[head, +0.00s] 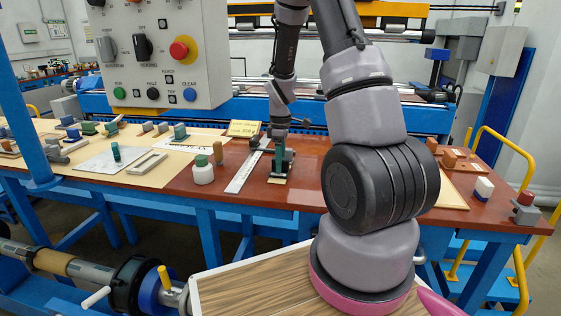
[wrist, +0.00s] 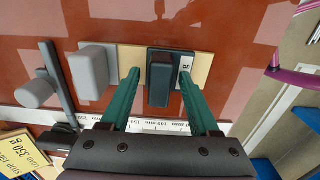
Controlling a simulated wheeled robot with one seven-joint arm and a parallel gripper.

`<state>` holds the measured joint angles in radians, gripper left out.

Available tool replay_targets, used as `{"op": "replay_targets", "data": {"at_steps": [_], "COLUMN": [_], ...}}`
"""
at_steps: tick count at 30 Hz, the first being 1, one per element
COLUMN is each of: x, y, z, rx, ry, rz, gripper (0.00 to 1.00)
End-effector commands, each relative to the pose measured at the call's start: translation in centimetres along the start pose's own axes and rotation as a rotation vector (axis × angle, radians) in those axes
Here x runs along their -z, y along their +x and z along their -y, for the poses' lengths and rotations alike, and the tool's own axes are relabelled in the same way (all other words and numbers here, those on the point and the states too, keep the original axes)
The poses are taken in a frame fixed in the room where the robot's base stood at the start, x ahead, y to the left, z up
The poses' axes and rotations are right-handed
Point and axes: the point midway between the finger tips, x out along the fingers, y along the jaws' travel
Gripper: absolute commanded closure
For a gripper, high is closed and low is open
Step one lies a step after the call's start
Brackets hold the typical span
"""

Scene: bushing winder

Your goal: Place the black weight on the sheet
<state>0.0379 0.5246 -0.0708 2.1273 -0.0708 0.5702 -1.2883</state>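In the wrist view, the black weight (wrist: 160,82) stands on a small pale board, with a white label at its right side. My gripper (wrist: 158,78) is open, with one green finger on each side of the weight. A gap shows at the left finger; the right finger is close to the label, and I cannot tell if it touches. In the head view, my gripper (head: 281,163) is low over the red-brown table, and the weight cannot be made out clearly. A white sheet (head: 95,166) lies on the table's left part; another pale sheet (head: 205,138) lies farther back.
A grey block (wrist: 93,70) stands left of the black weight. A control box (head: 150,55) hangs above the left side. Several small blocks crowd the left table.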

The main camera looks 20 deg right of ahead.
Motion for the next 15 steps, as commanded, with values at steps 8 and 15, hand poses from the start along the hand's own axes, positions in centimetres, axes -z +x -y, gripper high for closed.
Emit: {"op": "replay_targets", "data": {"at_steps": [8,15], "x": [0.1,0.1], "y": [-1.7,-6.8], "z": [-0.1,-0.1], "rx": [-0.003,-0.005], "ry": [0.000,0.000], "rz": [-0.002,-0.003], "gripper": [0.38,0.38]}}
